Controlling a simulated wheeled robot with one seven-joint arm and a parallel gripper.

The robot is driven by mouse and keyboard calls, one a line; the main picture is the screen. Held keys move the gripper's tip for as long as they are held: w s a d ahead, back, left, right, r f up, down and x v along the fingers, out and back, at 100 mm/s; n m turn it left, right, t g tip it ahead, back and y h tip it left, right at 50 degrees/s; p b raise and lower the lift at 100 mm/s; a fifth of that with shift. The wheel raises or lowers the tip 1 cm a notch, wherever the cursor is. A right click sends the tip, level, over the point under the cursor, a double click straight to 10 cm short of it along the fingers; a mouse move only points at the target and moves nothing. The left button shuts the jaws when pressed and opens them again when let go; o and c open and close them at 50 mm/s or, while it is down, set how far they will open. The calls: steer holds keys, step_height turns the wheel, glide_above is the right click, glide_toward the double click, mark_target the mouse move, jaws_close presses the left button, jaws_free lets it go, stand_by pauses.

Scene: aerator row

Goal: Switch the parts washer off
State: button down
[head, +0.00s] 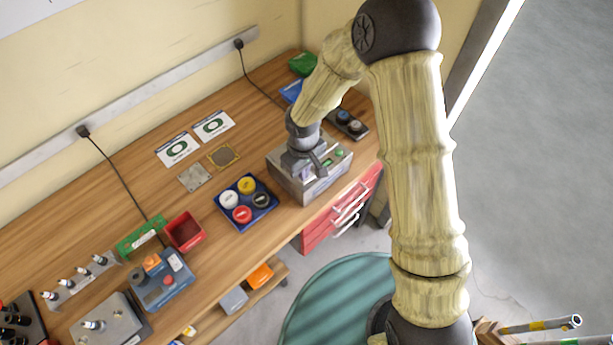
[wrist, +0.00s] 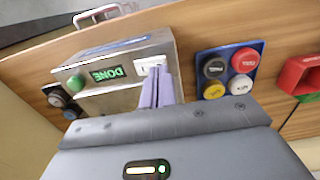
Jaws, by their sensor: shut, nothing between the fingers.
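A grey metal box (head: 318,187), apparently the parts washer, stands at the right part of the bench; it also shows in the wrist view (wrist: 125,100). Its top has a lit green panel reading DONE (wrist: 108,74) and a white switch plate (wrist: 150,62). The blue label on its front is too small to read. My gripper (head: 309,173) is over the box top. In the wrist view its fingers (wrist: 160,75) are together and empty, with their tips at the switch plate. They partly hide it, and I cannot tell whether they touch it or how the switch is set.
A blue panel with coloured round buttons (head: 246,203) sits left of the box. A small dark button box (head: 347,123) stands behind it. A red bin (head: 184,231) and a blue control box (head: 163,281) are farther left.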

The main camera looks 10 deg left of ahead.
steer(key=shift+f+b, duration=0.55)
steer(key=shift+f, duration=0.15)
stand_by(0.4)
steer(key=shift+r+p, duration=2.75)
steer(key=shift+r, duration=0.8)
steer(key=s+d+r+m+t+b, duration=0.1)
steer(key=s+d+r+m+b, duration=0.1)
steer(key=d, duration=0.6)
steer(key=s+d+r+m+b, duration=0.2)
steer(key=s+d+r+m, duration=0.1)
steer(key=d, duration=0.5)
steer(key=s+d+r+m+t+b, duration=0.1)
steer(key=d+r+m, duration=0.3)
steer(key=d, duration=0.4)
steer(key=shift+s+r+m+t+b, duration=0.3)
steer(key=shift+s+m+b, duration=0.25)
steer(key=shift+s+m, duration=0.2)
